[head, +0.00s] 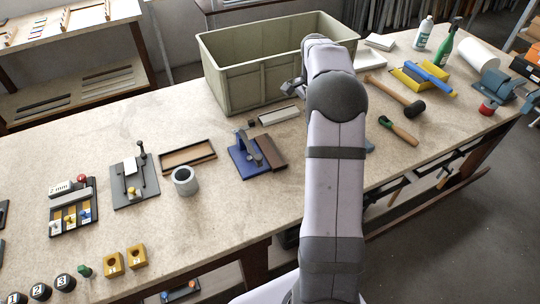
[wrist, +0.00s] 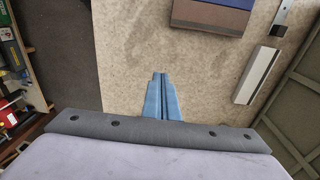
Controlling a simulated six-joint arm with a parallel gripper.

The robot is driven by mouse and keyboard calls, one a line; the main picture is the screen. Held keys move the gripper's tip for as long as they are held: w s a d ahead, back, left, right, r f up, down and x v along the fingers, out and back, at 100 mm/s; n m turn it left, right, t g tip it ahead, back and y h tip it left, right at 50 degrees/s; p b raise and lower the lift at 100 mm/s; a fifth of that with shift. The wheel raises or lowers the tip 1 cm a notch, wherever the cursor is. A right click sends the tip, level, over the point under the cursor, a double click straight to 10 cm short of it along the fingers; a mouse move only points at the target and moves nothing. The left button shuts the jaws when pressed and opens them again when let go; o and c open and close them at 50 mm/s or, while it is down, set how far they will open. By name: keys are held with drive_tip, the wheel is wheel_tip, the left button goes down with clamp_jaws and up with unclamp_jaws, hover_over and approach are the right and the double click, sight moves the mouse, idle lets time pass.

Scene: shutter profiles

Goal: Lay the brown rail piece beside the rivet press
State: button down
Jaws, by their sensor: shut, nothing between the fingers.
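The brown rail piece (head: 271,152) lies on the bench along the right side of a small press with a blue base (head: 240,166), which looks like the rivet press. They are very close; I cannot tell whether they touch. In the wrist view the brown piece (wrist: 209,17) is at the top edge, with part of the blue base (wrist: 228,2) beyond it. My gripper (wrist: 161,76) is shut and empty above bare bench, apart from the brown piece. In the head view my arm hides the gripper.
A pale grey profile (wrist: 257,75) lies to the right in the wrist view, near a large green-grey crate (head: 237,87). A brown-lined tray (head: 188,156) and a grey cup (head: 185,181) stand left of the press. A mallet (head: 400,98) lies right of my arm.

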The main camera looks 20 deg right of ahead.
sight(266, 168)
drive_tip(key=a+n+y, duration=0.2)
drive_tip(key=a+n, duration=0.3)
drive_tip(key=n, duration=1.2)
drive_tip(key=w+a+f+n+t+y, duration=0.1)
drive_tip(key=a+n, duration=0.4)
drive_tip(key=n, duration=1.2)
drive_tip(key=shift+w+n+y, duration=0.3)
drive_tip(key=shift+y, duration=0.5)
drive_tip(key=shift+f, duration=0.15)
drive_tip(key=shift+p+x, duration=1.8)
drive_tip(key=shift+x, duration=3.1)
